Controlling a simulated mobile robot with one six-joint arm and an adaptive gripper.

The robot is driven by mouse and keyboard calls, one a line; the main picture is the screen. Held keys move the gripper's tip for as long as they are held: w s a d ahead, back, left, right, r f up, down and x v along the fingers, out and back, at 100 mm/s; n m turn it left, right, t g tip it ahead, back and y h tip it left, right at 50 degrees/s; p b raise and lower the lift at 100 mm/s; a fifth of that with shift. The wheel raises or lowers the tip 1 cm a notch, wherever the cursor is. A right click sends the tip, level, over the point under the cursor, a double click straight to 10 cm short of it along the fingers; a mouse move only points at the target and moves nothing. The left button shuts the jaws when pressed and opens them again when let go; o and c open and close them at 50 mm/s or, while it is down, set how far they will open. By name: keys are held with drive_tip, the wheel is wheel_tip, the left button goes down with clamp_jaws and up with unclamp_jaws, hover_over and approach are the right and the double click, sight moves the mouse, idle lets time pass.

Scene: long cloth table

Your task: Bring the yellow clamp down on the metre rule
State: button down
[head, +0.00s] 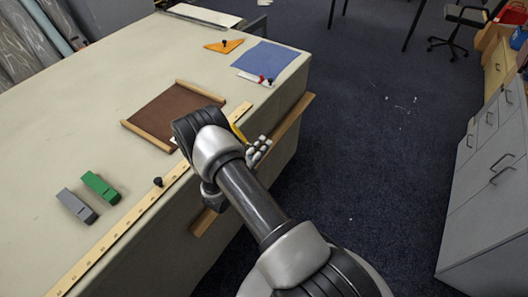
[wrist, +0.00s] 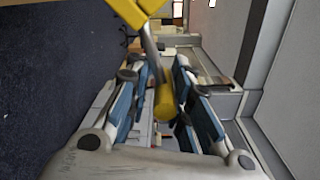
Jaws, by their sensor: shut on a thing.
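The yellow clamp (wrist: 165,102) is between the fingers of my gripper (wrist: 162,112) in the wrist view, with its larger yellow part (wrist: 140,12) at the top of that picture. In the head view a bit of the clamp (head: 238,132) shows beside my gripper (head: 258,151), which is shut on it at the table's front edge. The pale yellow metre rule (head: 110,238) lies along that edge, and my arm hides its middle. I cannot tell whether the clamp touches the rule.
A black knob (head: 158,182) stands on the rule. Green (head: 101,188) and grey (head: 76,205) blocks lie at left. A brown mat (head: 166,113) with wooden bars lies behind my arm. A blue cloth (head: 268,58) and orange triangle (head: 223,46) lie farther back. A wooden rail (head: 290,118) runs along the table's side.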

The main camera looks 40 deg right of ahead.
drive_tip(key=shift+w+a+r+n, duration=0.55)
drive_tip(key=shift+w+r+n, duration=0.6)
drive_tip(key=shift+w+r, duration=0.15)
drive_tip(key=shift+w+a+r+n, duration=0.55)
drive_tip(key=shift+w+r+n, duration=0.6)
drive_tip(key=shift+w, duration=0.15)
drive_tip(key=shift+w+a+r+n, duration=0.55)
drive_tip(key=shift+w+r+n, duration=0.55)
drive_tip(key=shift+w+r, duration=0.2)
drive_tip(key=shift+w+a, duration=0.1)
drive_tip(key=c, duration=1.8)
unclamp_jaws()
drive_tip(key=o, duration=0.4)
drive_tip(key=shift+w+f, duration=0.2)
drive_tip(key=shift+s+f+p+v, duration=0.1)
drive_tip(key=shift+s+p+v, duration=0.05)
drive_tip(key=shift+v, duration=3.15)
drive_tip(key=shift+s+f+p+v, duration=0.15)
drive_tip(key=shift+v, duration=3.2)
drive_tip(key=shift+s+f+p+v, duration=0.1)
drive_tip(key=shift+p+v, duration=0.05)
drive_tip(key=shift+v, duration=3.15)
